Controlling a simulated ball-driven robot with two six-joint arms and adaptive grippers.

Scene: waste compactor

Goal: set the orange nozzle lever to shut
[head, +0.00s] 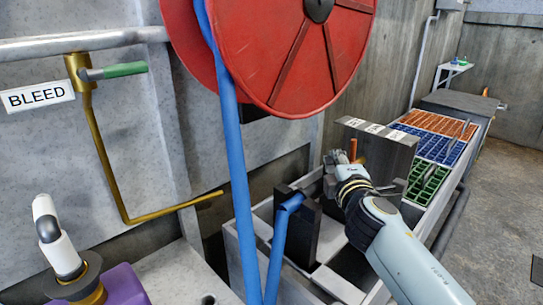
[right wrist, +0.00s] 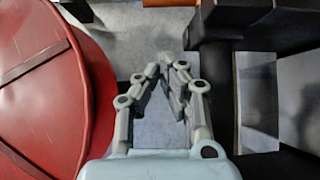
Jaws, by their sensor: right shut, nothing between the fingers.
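An orange lever (head: 353,150) stands nearly upright in the head view, in front of a grey block with white labels. Its lower end is hidden behind my right arm. My right gripper (head: 333,158) is beside it, just to its left in the picture; I cannot tell whether they touch. In the right wrist view the fingers of my right gripper (right wrist: 171,68) are shut with nothing between them. An orange bar (right wrist: 168,3) shows at the top edge of that view, beyond the fingertips; it may be the lever. My left gripper is not in view.
A big red reel (head: 290,50) carries a blue hose (head: 236,165) that hangs down. A dark upright block (head: 305,228) stands near the hose end. A BLEED valve with a green handle (head: 125,70) is on the left wall. Coloured crates (head: 435,148) lie behind.

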